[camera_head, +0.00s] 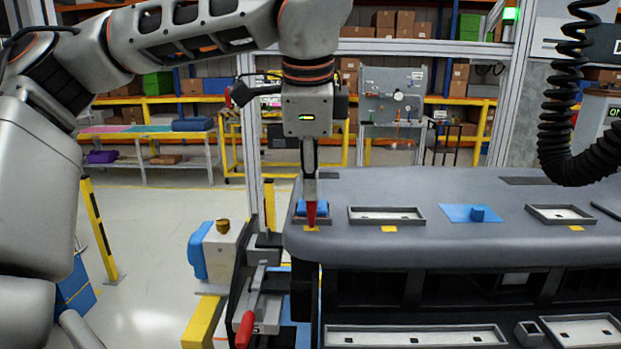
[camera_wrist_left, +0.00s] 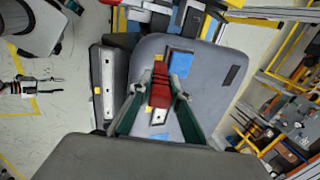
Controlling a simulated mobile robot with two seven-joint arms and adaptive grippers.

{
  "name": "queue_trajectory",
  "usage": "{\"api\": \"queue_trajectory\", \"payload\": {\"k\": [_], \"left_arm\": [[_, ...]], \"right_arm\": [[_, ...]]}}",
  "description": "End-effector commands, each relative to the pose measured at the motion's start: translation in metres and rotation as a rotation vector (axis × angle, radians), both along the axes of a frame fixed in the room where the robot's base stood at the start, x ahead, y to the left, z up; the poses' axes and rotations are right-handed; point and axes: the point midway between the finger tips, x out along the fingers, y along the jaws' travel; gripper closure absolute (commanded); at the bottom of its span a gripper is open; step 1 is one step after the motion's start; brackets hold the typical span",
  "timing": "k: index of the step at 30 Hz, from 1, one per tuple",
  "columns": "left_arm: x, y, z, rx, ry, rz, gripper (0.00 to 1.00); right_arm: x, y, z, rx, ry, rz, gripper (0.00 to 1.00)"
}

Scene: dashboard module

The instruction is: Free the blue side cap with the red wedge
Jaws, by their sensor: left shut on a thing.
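My left gripper (camera_head: 310,196) points down over the left end of the grey dashboard (camera_head: 450,185). It is shut on the red wedge (camera_head: 311,214), whose tip points down. The blue side cap (camera_head: 299,208) is at the dashboard's left end, partly hidden behind the wedge and fingers. The wedge tip is at or just over the cap's front edge; I cannot tell if it touches. In the left wrist view the red wedge (camera_wrist_left: 160,88) sits between the two fingers.
Framed pale slots (camera_head: 387,215) and a blue plate with a knob (camera_head: 471,213) lie along the dashboard top. A red-handled clamp (camera_head: 245,327) stands below its left end. A black coiled cable (camera_head: 560,110) hangs at right. Open floor lies to the left.

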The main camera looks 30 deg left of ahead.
Motion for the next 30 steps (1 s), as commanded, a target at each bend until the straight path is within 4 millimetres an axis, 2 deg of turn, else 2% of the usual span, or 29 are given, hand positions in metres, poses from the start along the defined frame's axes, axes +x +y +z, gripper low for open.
{"api": "queue_trajectory", "payload": {"k": [15,30], "left_arm": [[0.000,0.000,-0.001,0.002,0.007,0.001,1.00],[0.000,0.000,0.035,0.000,0.003,0.002,1.00]], "right_arm": [[0.000,0.000,0.000,0.000,0.001,0.000,0.60],[0.001,0.000,0.021,-0.001,-0.001,0.000,0.60]]}}
